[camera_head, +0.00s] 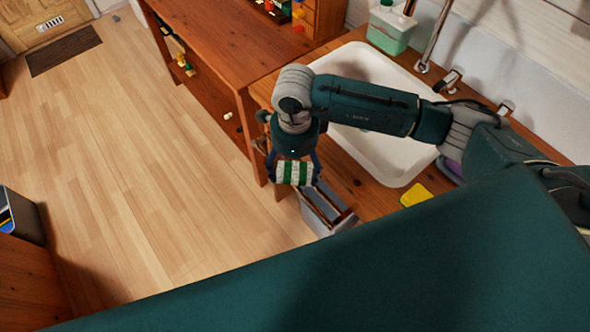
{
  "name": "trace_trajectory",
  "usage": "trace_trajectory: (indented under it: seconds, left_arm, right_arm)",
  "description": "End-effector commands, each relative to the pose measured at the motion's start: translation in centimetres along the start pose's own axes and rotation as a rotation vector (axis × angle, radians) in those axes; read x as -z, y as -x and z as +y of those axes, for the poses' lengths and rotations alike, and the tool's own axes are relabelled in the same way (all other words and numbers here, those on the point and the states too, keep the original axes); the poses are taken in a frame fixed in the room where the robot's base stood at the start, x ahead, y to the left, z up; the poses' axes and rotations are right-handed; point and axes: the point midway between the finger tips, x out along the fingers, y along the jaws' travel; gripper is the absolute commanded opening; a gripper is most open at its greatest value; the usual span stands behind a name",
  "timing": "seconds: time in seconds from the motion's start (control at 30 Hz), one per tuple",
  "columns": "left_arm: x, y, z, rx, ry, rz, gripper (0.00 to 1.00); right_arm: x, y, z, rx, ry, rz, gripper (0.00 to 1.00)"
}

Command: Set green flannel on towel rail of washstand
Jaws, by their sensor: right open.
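The green-and-white striped flannel (295,174) is at the front edge of the wooden washstand (352,183), left of the white basin (397,160). My right gripper (296,166) points down over the flannel, open, with a finger on either side of it. The towel rail is not clearly visible; my gripper and the cloth cover that spot, so I cannot tell whether the flannel rests on it. My left gripper is not in view.
A grey item with a dark reddish-brown inside (326,210) is beside the flannel at the washstand's front. A yellow sponge-like block (415,195) lies by the basin. A green caddy (391,30) stands behind. A wooden desk (215,45) adjoins; the floor at left is mostly clear.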

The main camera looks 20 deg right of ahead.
Motion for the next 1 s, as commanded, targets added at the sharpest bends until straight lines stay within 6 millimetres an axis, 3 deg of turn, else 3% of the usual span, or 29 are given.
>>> trace_trajectory:
  seconds: [0.2,0.43,0.63,1.0]
  left_arm:
    - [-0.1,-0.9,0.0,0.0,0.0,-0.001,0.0]
    - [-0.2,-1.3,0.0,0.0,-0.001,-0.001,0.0]
    - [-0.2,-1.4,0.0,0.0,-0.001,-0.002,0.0]
    - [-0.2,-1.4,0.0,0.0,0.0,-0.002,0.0]
  right_arm:
    - [-0.1,4.8,-0.2,0.006,0.001,-0.003,0.79]
    - [0.0,8.7,-0.1,0.003,0.0,-0.001,0.79]
    - [0.1,9.9,0.0,0.001,0.0,0.001,0.79]
    - [0.1,10.0,0.0,0.001,0.0,0.001,0.79]
